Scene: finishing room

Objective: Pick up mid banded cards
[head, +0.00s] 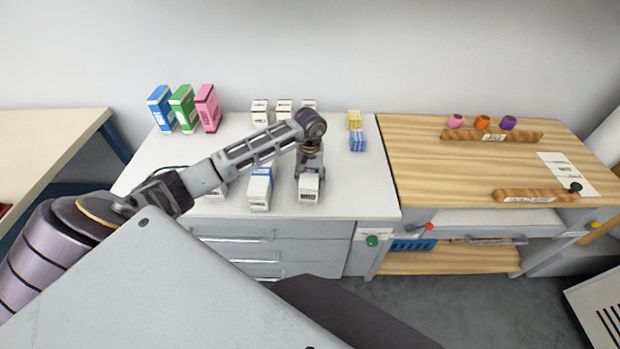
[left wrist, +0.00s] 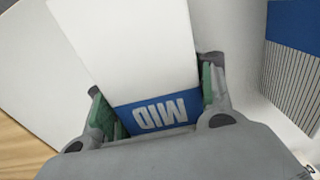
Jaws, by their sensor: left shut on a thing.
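The mid banded cards (left wrist: 135,50) are a white pack with a blue band reading "MID". In the left wrist view the pack stands between the green-padded fingers of my left gripper (left wrist: 158,105), which is shut on it. In the head view my left gripper (head: 310,172) comes down over the right white pack (head: 308,194) of the front row on the white counter. The gripper hides its upper part, and I cannot tell whether it is off the counter. My right gripper is not in view.
Another white pack (head: 260,190) with a blue band stands just left of the held one. White packs (head: 284,108) stand behind, with blue, green and pink boxes (head: 207,107) at back left. Yellow and blue small packs (head: 357,140) stand right. The counter's front right is clear.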

